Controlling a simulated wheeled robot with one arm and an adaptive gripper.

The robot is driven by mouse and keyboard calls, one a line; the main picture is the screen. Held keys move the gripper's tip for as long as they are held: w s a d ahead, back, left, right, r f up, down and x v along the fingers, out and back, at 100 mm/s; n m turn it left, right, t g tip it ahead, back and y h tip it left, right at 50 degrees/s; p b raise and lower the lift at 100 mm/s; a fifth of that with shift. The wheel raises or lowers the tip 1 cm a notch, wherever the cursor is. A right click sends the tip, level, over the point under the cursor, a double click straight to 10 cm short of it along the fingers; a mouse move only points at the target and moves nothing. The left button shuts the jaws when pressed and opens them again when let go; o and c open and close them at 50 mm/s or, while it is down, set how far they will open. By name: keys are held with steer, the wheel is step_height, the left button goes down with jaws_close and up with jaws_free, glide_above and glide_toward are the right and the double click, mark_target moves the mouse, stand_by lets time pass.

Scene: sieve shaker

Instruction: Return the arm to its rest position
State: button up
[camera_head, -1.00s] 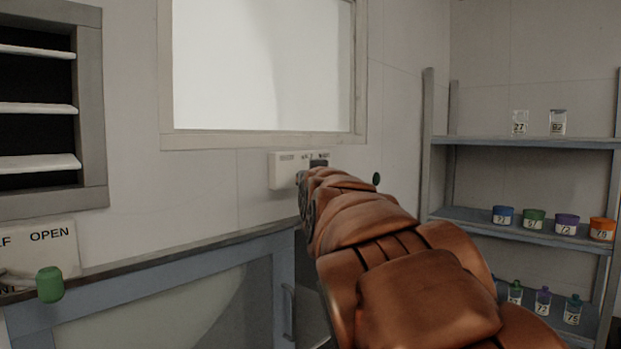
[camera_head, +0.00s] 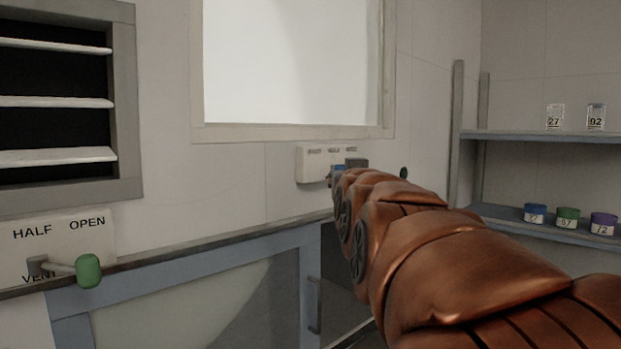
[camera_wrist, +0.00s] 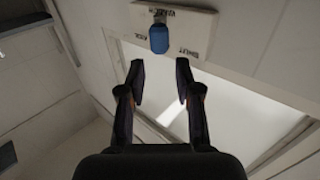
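My arm, in brown-copper covers, reaches from the lower right toward the back wall in the head view. My gripper (camera_wrist: 160,80) shows in the wrist view with its two dark fingers spread apart and nothing between them. Just beyond the fingertips is a blue handle (camera_wrist: 159,38) on a white wall panel (camera_wrist: 195,22). The fingers look apart from the handle. In the head view the same white panel (camera_head: 312,165) sits under the window, and my arm's far end covers part of it. The gripper's fingers cannot be made out there.
A vent (camera_head: 55,101) with white slats is at left. Below it a plate marked HALF, OPEN and VENT (camera_head: 72,222) carries a lever with a green knob (camera_head: 88,270). A blue-framed cabinet (camera_head: 180,267) stands below. Shelves (camera_head: 540,136) with labelled jars are at right.

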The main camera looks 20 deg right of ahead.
steer(key=s+a+f+g+y, duration=0.1)
steer(key=s+f+g, duration=0.25)
steer(key=f, duration=0.65)
steer(key=s+a+f+n+g+y, duration=0.1)
steer(key=s+f+g, duration=0.3)
steer(key=f, duration=0.5)
steer(key=s+a+f+g+y, duration=0.15)
steer(key=s+f, duration=0.35)
steer(key=f, duration=0.5)
steer(key=s+a+f+n+g, duration=0.1)
steer(key=s+f+g, duration=0.4)
steer(key=s, duration=0.7)
steer(key=s+a+f+g, duration=0.1)
steer(key=s+f+g, duration=0.4)
steer(key=s+f, duration=0.4)
steer(key=s+y, duration=0.1)
steer(key=s, duration=0.2)
steer(key=shift+s+a+n, duration=0.35)
steer(key=shift+s+n, duration=0.05)
